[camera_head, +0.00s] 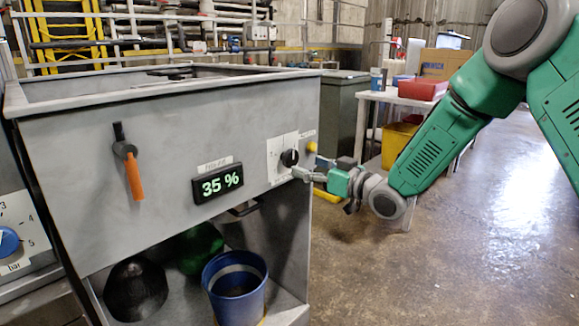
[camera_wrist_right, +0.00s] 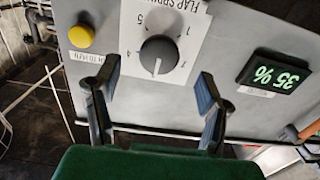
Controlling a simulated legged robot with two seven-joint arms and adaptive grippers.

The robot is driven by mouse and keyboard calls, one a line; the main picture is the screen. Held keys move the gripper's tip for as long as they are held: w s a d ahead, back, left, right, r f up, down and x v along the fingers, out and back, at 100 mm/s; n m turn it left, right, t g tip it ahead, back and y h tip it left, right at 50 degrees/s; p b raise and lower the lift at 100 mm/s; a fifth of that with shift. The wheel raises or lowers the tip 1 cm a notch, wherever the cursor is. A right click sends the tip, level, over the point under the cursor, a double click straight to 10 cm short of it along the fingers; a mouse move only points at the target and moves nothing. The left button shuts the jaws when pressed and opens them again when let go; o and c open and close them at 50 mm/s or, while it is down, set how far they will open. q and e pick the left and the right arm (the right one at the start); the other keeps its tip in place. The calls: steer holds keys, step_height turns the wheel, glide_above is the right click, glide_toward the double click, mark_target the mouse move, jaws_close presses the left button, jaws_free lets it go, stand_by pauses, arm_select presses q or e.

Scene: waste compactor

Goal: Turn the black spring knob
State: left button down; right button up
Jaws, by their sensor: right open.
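The black spring knob (camera_head: 289,157) sits on a white label plate on the right part of the compactor's grey front panel. In the right wrist view the knob (camera_wrist_right: 159,54) is dark with a pale pointer line, under a partly readable "FLAP SPRING" label with numbers around it. My right gripper (camera_head: 305,174) is beside the knob in the head view. In the wrist view its two fingers (camera_wrist_right: 154,87) are spread apart, one on each side below the knob, with nothing between them. They appear apart from the knob. My left gripper is not in view.
A yellow button (camera_head: 312,147) is right of the knob. A display reading 35 % (camera_head: 218,184) and an orange-handled lever (camera_head: 133,176) are on the panel to the left. A blue bucket (camera_head: 236,287) stands in the opening below. Floor is free at the right.

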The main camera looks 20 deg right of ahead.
mark_target(293, 161)
steer(key=b+x, duration=0.1)
steer(key=x, duration=0.5)
steer(key=shift+w, duration=0.3)
steer(key=c, duration=1.2)
